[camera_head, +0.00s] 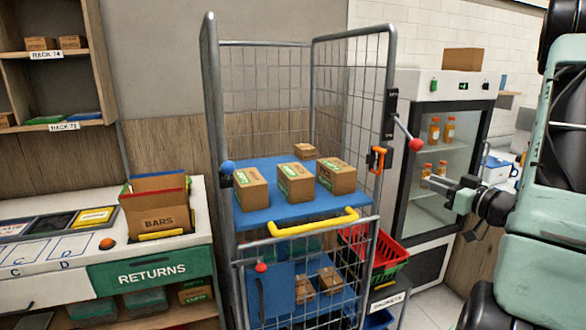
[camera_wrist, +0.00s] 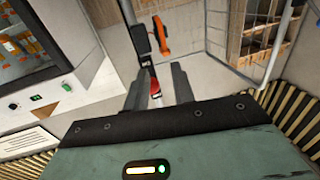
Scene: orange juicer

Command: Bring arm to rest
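My arm (camera_head: 545,160) is at the right of the head view, stretched to the left. My gripper (camera_head: 434,183) is in front of the glass-door fridge, to the right of the roll cage. In the wrist view my gripper (camera_wrist: 158,82) has its two fingers apart with a gap between them. A red knob (camera_wrist: 155,88) shows in line with that gap, and no object is clearly held. In the head view the red knob (camera_head: 416,144) sits on a lever at the cage's right post, above and left of the fingertips.
The roll cage (camera_head: 210,120) carries several cartons on a blue shelf (camera_head: 260,210). An orange latch (camera_head: 378,158) is on its right post. The fridge (camera_head: 440,90) stands behind my gripper. A red crate (camera_head: 390,262) sits low beside the cage. A returns counter (camera_head: 150,272) is at left.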

